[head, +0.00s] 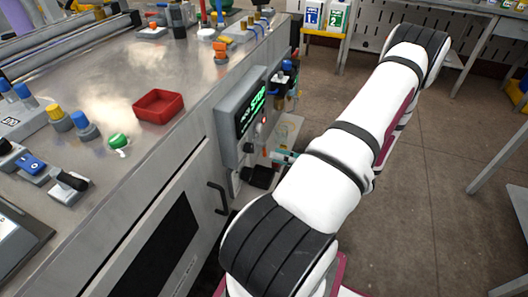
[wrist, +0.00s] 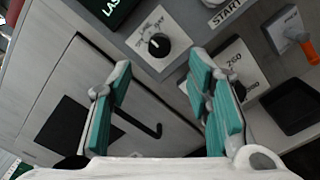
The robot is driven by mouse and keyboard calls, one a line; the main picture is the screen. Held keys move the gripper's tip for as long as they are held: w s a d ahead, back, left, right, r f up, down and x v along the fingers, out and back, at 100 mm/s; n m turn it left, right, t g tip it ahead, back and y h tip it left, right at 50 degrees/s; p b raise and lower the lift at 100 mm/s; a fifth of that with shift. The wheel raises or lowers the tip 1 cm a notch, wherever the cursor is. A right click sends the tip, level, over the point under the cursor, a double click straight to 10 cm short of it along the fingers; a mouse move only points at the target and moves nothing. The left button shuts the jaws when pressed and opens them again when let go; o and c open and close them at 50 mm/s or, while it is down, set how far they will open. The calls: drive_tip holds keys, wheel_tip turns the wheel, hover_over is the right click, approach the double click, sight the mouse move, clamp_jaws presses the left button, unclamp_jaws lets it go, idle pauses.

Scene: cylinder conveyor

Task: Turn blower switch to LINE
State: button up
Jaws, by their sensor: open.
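A black rotary knob (wrist: 159,45) sits on a white label plate (wrist: 146,32) on a grey panel. It shows in the wrist view, ahead of the gap between my fingers. The plate's lettering is too small to read, so I cannot tell which switch it is or its setting. My gripper (wrist: 160,66) is open, with teal finger pads left and right of the knob's line and nothing between them. In the head view, a teal part of my gripper (head: 283,157) shows beside the grey control box (head: 229,125); my arm hides much of it.
A dark display (wrist: 108,8) with green letters is above the knob. A START label (wrist: 226,12) and a dial plate marked 260 (wrist: 236,62) lie to the right. A black handle (wrist: 140,124) stands out on the cabinet front below. A red tray (head: 158,106) lies on the bench.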

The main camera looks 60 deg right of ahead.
drive_tip(key=s, duration=0.3)
drive_tip(key=shift+s+d, duration=0.15)
idle(0.6)
